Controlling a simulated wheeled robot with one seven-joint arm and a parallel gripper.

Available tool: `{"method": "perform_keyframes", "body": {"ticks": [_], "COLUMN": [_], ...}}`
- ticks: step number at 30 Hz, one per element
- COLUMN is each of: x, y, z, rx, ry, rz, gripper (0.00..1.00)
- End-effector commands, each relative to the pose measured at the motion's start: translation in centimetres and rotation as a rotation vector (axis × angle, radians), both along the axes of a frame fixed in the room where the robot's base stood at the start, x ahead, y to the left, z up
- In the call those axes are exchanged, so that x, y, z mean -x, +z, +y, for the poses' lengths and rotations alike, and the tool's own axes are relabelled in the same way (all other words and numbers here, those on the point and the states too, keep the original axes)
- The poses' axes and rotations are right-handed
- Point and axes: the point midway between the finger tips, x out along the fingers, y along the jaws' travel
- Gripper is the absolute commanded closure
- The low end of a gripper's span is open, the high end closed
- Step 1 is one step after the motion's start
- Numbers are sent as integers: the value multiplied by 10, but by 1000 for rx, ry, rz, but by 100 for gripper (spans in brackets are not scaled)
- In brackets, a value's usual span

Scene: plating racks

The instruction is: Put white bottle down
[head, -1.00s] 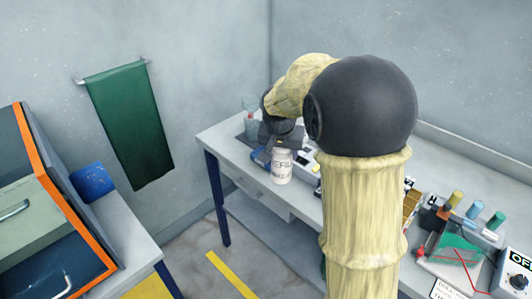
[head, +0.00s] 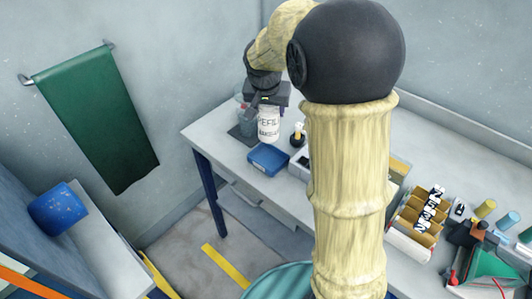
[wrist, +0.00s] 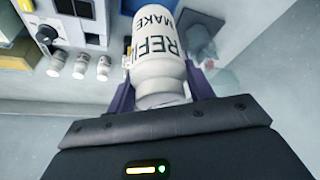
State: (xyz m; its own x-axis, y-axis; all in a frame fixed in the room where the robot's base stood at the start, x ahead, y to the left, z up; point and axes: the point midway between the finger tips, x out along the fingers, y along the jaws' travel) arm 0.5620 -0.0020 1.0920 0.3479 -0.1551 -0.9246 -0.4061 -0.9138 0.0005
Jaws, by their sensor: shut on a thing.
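The white bottle (head: 268,122) with dark lettering is held in my gripper (head: 267,99), over the back left part of the grey workbench (head: 216,137). It hangs roughly upright, and in the head view it appears behind the blue tray (head: 268,159). In the wrist view the bottle (wrist: 160,58) sits between the two purple fingers of my gripper (wrist: 161,90), which are shut on it. I cannot tell whether its base touches anything. My arm hides part of the bench.
A divided box (head: 418,226) is further right. The bench's left corner is clear. Several small white bottles (wrist: 80,66) show in the wrist view.

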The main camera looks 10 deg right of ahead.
Motion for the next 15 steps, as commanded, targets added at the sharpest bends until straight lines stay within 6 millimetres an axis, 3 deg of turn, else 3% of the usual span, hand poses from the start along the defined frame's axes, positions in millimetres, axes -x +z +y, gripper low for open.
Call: {"method": "perform_keyframes", "body": {"ticks": [9,15], "x": [0,1], "y": [-2,-32], "z": [1,1], "rx": [1,0], "ry": [2,2], "rz": [0,5], "gripper": [84,84]}}
